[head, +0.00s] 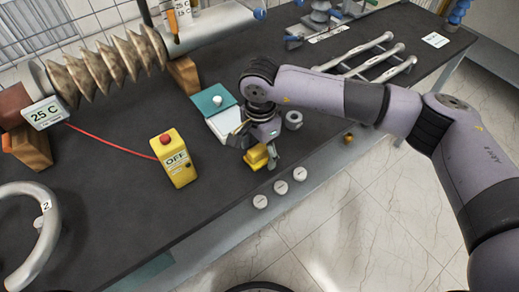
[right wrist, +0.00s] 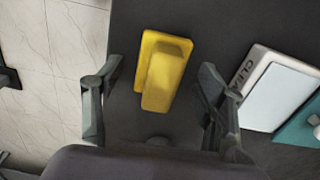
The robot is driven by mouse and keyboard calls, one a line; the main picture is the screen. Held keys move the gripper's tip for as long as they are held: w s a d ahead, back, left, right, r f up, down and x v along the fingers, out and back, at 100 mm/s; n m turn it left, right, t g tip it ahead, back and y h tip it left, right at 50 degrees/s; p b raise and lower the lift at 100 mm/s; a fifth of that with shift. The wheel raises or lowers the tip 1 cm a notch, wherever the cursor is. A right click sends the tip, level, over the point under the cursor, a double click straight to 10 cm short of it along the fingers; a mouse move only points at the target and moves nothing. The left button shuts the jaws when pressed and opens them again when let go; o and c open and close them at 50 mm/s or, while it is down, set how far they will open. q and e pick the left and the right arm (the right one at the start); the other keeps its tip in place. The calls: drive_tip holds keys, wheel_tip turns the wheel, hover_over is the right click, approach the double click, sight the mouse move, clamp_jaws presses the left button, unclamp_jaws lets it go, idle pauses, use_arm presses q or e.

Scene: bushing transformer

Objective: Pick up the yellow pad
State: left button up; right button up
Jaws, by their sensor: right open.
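The yellow pad (head: 256,157) lies on the dark table near its front edge in the head view, just by my right gripper (head: 262,152) and partly hidden by it. In the right wrist view the yellow pad (right wrist: 164,70) shows whole, a flat base with a raised block on it. My right gripper (right wrist: 160,112) is open there, with one finger to the left and one to the right of the pad's lower end. The fingers look apart from the pad. My left gripper is in neither view.
A yellow OFF box (head: 174,160) with a red button stands to the left, with a red cable. Several grey knobs (head: 280,187) line the front edge. Metal bars (head: 365,55) lie at the back right.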

sight(260, 147)
drive_tip(key=shift+f, duration=0.35)
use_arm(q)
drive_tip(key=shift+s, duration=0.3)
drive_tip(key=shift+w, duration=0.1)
use_arm(e)
drive_tip(key=shift+c, duration=0.4)
drive_tip(key=c, duration=0.4)
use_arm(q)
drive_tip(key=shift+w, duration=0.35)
use_arm(e)
drive_tip(key=c, duration=0.8)
drive_tip(key=shift+o, duration=0.2)
drive_tip(key=shift+r, duration=0.1)
wheel_tip(260, 147, up, 20)
drive_tip(key=b, duration=0.3)
drive_tip(key=o, duration=0.6)
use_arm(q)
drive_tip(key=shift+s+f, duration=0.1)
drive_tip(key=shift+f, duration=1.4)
use_arm(e)
drive_tip(key=c, duration=0.5)
